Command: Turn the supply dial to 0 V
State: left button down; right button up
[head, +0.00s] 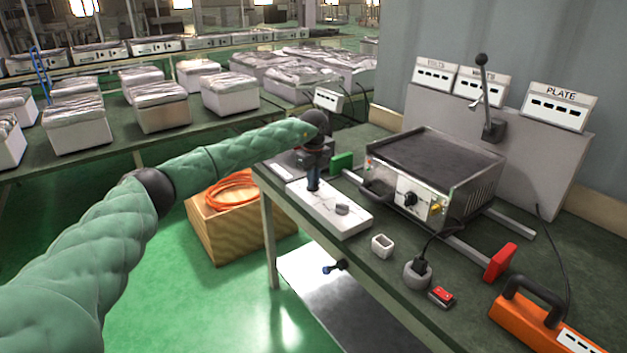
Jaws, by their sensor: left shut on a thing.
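The supply (343,222) is a low white box with a sloping top near the table's left edge. A grey knob (342,209) shows on its top. My left gripper (313,187) points down onto the far part of this top. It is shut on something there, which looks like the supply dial. The dial itself is hidden by the gripper, and its setting cannot be read. My right gripper is not in view.
A heater unit (435,170) with a front knob stands right of the supply. A small white block (382,245), a grey round socket with a plug (418,273) and a red switch (441,297) lie in front.

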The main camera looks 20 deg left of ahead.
pick_arm(q)
jog(key=n, duration=0.5)
jog(key=shift+w+r, duration=0.2)
jog(key=shift+n, duration=0.3)
jog(key=c, duration=1.5)
grip_release()
jog(key=shift+a, duration=0.1)
jog(key=shift+c, duration=0.2)
jog(key=shift+o, duration=0.5)
jog(key=shift+f, duration=0.1)
